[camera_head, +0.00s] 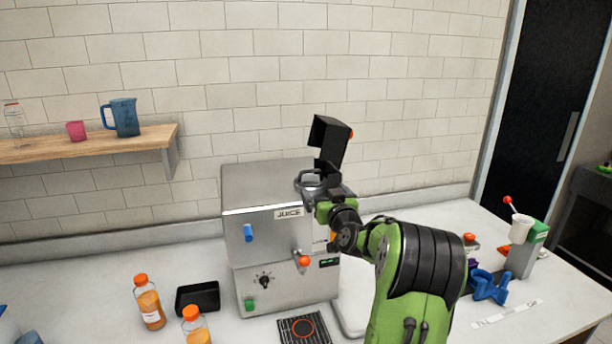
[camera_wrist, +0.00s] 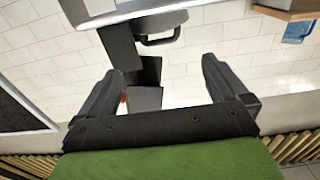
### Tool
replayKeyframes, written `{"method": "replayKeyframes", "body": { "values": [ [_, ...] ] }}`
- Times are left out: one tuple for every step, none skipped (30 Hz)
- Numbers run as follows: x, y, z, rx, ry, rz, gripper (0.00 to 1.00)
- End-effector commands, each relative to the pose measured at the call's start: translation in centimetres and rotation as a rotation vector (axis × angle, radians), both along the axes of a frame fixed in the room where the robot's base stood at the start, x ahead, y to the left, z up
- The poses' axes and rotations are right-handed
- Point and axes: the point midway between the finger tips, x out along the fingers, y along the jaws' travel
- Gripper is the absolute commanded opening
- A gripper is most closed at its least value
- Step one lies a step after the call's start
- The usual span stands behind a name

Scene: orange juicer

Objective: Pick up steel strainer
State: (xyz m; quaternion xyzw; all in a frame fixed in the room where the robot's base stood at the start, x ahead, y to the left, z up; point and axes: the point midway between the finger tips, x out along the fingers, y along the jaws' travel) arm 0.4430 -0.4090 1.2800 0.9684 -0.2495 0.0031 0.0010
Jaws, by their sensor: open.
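A grey metal piece with a loop-shaped handle (camera_head: 309,181) sits on top of the steel juicer (camera_head: 262,245), just left of its raised black hopper (camera_head: 329,138). It may be the steel strainer, but I cannot tell for sure. In the wrist view the picture is upside down. The dark loop handle (camera_wrist: 160,39) shows near the top, beside the black hopper (camera_wrist: 119,45). My gripper (camera_wrist: 164,68) is open and empty, its two black fingers apart with the hopper and white wall beyond them. In the head view my arm partly hides the juicer's right side.
Orange-capped bottles (camera_head: 149,303) and a black tray (camera_head: 198,297) stand left of the juicer. A grate (camera_head: 303,329) lies in front. A blue object (camera_head: 489,287) and a white cup (camera_head: 521,229) are at right. A shelf (camera_head: 90,145) with a blue pitcher (camera_head: 124,117) hangs at left.

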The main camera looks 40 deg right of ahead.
Motion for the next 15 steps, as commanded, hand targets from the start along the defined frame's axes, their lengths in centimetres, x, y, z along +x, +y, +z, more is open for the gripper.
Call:
{"method": "replayKeyframes", "body": {
  "values": [
    [1.3, -0.5, 0.4, 0.003, -0.002, 0.003, 1.00],
    [1.9, -0.9, 0.4, 0.003, -0.001, 0.003, 1.00],
    [2.8, -1.4, 0.4, 0.002, -0.001, 0.003, 1.00],
    [3.4, -1.7, 0.5, 0.003, -0.001, 0.003, 1.00],
    [3.9, -2.0, 0.4, 0.002, -0.001, 0.002, 1.00],
    [4.5, -2.4, 0.4, 0.002, -0.001, 0.002, 1.00],
    [4.8, -2.6, 0.4, 0.001, 0.000, 0.002, 1.00],
    [5.1, -2.7, 0.3, 0.001, 0.000, 0.001, 1.00],
    [5.4, -2.8, 0.3, 0.001, 0.000, 0.002, 1.00],
    [5.7, -3.0, 0.3, 0.001, 0.000, 0.002, 1.00],
    [6.0, -3.1, 0.3, 0.002, 0.000, 0.002, 1.00],
    [6.5, -3.5, 0.3, 0.002, 0.001, 0.002, 1.00],
    [7.0, -3.7, 0.3, 0.003, 0.001, 0.002, 1.00],
    [7.5, -4.0, 0.4, 0.002, -0.001, 0.002, 1.00],
    [8.2, -4.3, 0.3, 0.003, 0.001, 0.001, 1.00]
  ]
}}
